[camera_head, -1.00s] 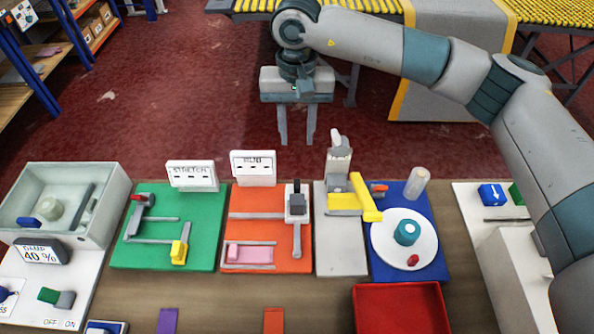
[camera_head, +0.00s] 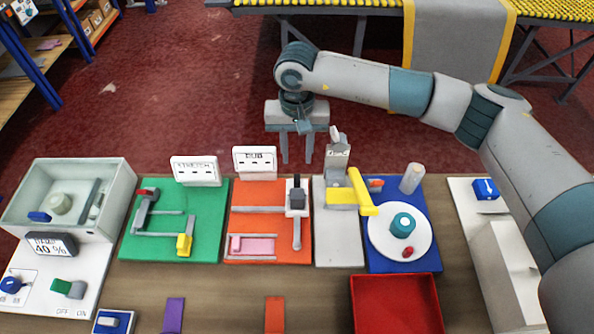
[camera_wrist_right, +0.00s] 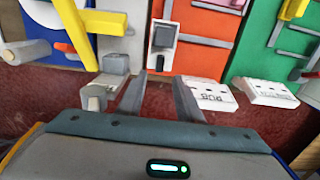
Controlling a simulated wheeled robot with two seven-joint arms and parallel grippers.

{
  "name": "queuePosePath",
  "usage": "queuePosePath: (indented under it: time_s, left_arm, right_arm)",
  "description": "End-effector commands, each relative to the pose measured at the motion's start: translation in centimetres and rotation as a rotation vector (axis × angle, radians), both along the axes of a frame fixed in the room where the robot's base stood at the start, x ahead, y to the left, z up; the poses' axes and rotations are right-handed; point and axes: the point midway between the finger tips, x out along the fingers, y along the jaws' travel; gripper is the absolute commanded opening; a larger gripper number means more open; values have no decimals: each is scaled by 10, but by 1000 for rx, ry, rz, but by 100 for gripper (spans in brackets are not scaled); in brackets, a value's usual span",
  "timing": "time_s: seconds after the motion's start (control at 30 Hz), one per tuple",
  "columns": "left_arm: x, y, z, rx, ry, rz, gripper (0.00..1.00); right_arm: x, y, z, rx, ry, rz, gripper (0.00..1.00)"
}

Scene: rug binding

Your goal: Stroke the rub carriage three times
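The orange rub board (camera_head: 243,197) lies on the table under a white RUB sign (camera_head: 255,160). Its carriage, a white block with a dark knob (camera_head: 297,199), sits at the right end of a grey rail. A grey bar hangs forward from it. A pink strip (camera_head: 253,245) lies in a grey frame at the front left. My right gripper (camera_head: 297,161) hangs beyond the table's far edge, behind the carriage, fingers apart and empty. In the right wrist view the open fingers (camera_wrist_right: 158,78) show with the carriage (camera_wrist_right: 163,38) beyond them, not touching. My left gripper is not in view.
A grey stand with a yellow lever (camera_head: 362,191) is close right of the carriage. The green stretch board (camera_head: 200,239) is on the left. A blue board with a white disc (camera_head: 381,240) and a red tray (camera_head: 397,303) are on the right.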

Motion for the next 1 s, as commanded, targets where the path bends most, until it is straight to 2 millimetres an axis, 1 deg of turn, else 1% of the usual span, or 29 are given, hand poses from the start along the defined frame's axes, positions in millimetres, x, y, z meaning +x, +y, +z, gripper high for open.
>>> queuePosePath:
  time_s: [0.03, 0.2, 0.4, 0.5, 0.6, 0.7, 1.0]
  left_arm:
    - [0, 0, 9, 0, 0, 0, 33]
    - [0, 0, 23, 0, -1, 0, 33]
    - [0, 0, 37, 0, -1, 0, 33]
    - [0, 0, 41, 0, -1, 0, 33]
    - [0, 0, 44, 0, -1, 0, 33]
    - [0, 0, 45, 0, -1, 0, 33]
    - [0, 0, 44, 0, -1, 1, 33]
  right_arm:
    - [-2, 0, -6, -2, 4, -1, 33]
    - [-2, 0, -37, -2, 4, -1, 33]
    - [-2, 0, -70, -1, 3, -1, 33]
    - [-1, 1, -82, 0, 2, 0, 33]
    - [-1, 0, -91, 0, 2, -1, 33]
    - [0, 0, -96, -1, 0, 0, 33]
    - [0, 0, -98, 0, -1, 1, 33]
